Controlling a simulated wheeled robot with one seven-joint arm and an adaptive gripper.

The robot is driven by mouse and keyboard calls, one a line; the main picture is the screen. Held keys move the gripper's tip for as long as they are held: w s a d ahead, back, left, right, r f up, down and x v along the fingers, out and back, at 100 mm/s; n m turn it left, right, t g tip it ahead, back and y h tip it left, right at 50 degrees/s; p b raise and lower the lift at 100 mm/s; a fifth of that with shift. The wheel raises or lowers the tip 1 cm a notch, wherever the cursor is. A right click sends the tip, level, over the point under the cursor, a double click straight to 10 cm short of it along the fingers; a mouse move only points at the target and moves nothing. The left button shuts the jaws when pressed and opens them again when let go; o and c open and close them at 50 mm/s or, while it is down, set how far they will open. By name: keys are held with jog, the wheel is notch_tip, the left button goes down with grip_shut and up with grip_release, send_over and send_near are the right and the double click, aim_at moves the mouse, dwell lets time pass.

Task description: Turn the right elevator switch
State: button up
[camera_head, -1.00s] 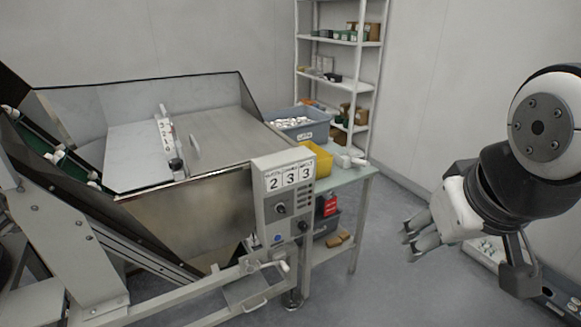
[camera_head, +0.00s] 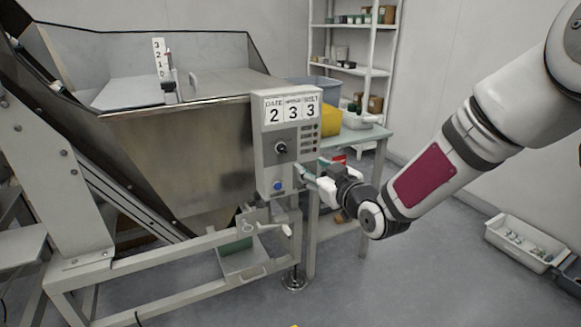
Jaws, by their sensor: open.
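The control box (camera_head: 262,130) stands at the front right corner of the hopper, with cards reading 2, 3, 3 on top. A dark rotary switch (camera_head: 281,148) sits on its face, upper left, with a blue button (camera_head: 278,186) below it. My gripper (camera_head: 300,173) is open, its fingers pointing left at the lower right of the box face. The fingers overlap the spot to the right of the blue button, so any switch there is hidden. I cannot tell whether the fingers touch the box.
The metal hopper (camera_head: 190,150) fills the left. A crank handle (camera_head: 274,229) juts out below the box. A table (camera_head: 372,136) with a yellow bin (camera_head: 331,120) stands behind my gripper. A white tray (camera_head: 525,243) lies on the floor at right. The front right floor is clear.

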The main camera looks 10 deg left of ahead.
aim_at(284, 151)
jog(key=shift+t+y, duration=0.4)
jog(key=shift+t, duration=0.1)
jog(key=b+x, duration=0.1)
jog(key=x, duration=0.4)
jog(key=f+b+x, duration=0.1)
jog(key=x, duration=0.4)
jog(key=b+x, duration=0.1)
jog(key=x, duration=0.4)
jog(key=shift+s+a+f+b, duration=0.1)
jog(key=shift+a+f+b, duration=0.25)
jog(key=shift+b, duration=0.05)
grip_shut()
